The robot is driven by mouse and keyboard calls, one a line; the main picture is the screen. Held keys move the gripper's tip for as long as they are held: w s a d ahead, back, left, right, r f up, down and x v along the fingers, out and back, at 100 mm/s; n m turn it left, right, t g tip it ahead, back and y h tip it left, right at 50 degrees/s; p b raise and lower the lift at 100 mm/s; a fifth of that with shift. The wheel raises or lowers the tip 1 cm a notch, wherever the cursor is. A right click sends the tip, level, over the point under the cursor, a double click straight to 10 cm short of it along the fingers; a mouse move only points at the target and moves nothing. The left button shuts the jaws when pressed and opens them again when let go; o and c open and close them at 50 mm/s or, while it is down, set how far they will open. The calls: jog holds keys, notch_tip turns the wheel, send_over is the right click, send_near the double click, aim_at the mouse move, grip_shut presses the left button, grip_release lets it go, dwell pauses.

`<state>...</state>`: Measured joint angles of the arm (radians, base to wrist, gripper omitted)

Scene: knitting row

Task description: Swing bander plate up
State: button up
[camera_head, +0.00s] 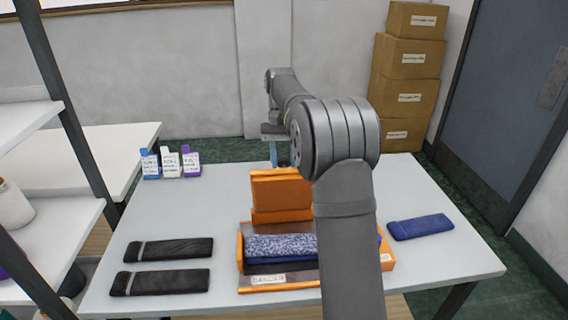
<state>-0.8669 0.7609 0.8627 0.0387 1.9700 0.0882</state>
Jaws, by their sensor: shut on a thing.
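The orange bander (241,262) stands at the front middle of the table, with a label on its front edge. Its orange bander plate (281,192) stands raised at the back of it, its right part hidden behind my arm. Folded blue knit pieces (280,246), the upper one speckled, lie in the bander in front of the plate. My gripper (282,162) is at the plate's top edge, partly hidden by my arm, and is shut on the plate. The exact contact of the fingers is too small to see.
Two dark folded pieces (168,249) lie left of the bander, and a blue folded piece (420,227) lies right. Small labelled boxes (170,162) stand at the back left. A shelf rack (60,150) borders the left; stacked cartons (408,75) stand behind. The back middle of the table is clear.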

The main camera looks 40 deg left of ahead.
jog(key=shift+w+a+t+y, duration=0.7)
jog(key=shift+w+a, duration=0.5)
jog(key=shift+r, duration=0.1)
jog(key=shift+w+a+g+h, duration=0.3)
jog(key=shift+w+a, duration=0.9)
jog(key=shift+c, duration=0.2)
